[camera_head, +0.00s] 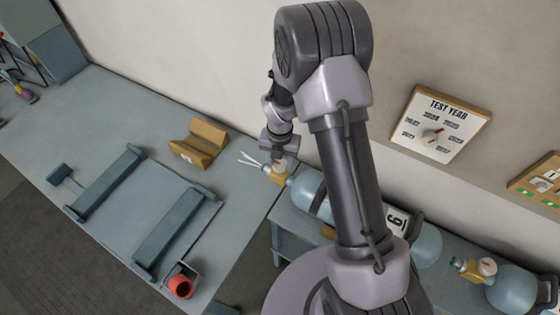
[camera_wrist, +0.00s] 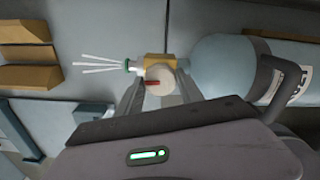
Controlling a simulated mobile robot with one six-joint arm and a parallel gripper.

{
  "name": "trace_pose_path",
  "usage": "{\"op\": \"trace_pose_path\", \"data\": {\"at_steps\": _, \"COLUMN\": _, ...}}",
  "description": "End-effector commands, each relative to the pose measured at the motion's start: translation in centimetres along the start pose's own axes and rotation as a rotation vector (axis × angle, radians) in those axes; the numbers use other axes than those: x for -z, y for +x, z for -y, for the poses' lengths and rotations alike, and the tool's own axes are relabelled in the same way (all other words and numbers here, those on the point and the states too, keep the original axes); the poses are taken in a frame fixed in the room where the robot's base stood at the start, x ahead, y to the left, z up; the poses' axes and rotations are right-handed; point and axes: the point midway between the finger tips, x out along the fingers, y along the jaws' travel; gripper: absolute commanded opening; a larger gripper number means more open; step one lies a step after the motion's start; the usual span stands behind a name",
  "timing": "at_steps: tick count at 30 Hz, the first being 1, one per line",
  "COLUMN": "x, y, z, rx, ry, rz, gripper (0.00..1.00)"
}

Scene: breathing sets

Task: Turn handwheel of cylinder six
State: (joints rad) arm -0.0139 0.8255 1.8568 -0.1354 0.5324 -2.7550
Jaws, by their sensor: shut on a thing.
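Cylinder six (camera_head: 308,190) is a light blue cylinder lying on its side, with a "6" label (camera_head: 396,222); my arm hides part of it. Its rounded end (camera_wrist: 222,66) shows in the wrist view. A brass valve (camera_head: 277,175) is on its left end. The handwheel (camera_wrist: 158,76) is a pale disc with a red mark. My gripper (camera_wrist: 160,88) is shut on the handwheel, one finger on each side. In the head view, my gripper (camera_head: 278,150) is over the valve. Thin white streaks (camera_wrist: 98,65) fan out left from the valve's green-ringed outlet.
A second cylinder (camera_head: 513,290) with a brass valve lies at the lower right. A "TEST YEAR" board (camera_head: 436,122) is on the wall. A wooden V-block (camera_head: 200,146), a blue rack (camera_head: 165,235) and a red ring-shaped part (camera_head: 181,286) occupy the left bench (camera_head: 110,110).

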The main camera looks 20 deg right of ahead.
Motion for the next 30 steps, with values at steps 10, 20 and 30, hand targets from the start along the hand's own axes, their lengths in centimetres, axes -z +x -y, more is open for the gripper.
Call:
{"op": "trace_pose_path", "data": {"at_steps": 10, "x": -0.1, "y": -0.1, "z": 0.0, "rx": -0.001, "ry": -0.001, "rz": 0.002, "gripper": 0.66}}
{"op": "trace_pose_path", "data": {"at_steps": 20, "x": -0.1, "y": -4.9, "z": -0.1, "rx": -0.002, "ry": -0.001, "rz": 0.005, "gripper": 0.66}}
{"op": "trace_pose_path", "data": {"at_steps": 30, "x": -0.1, "y": -15.3, "z": -0.1, "rx": -0.002, "ry": 0.0, "rz": 0.005, "gripper": 0.66}}
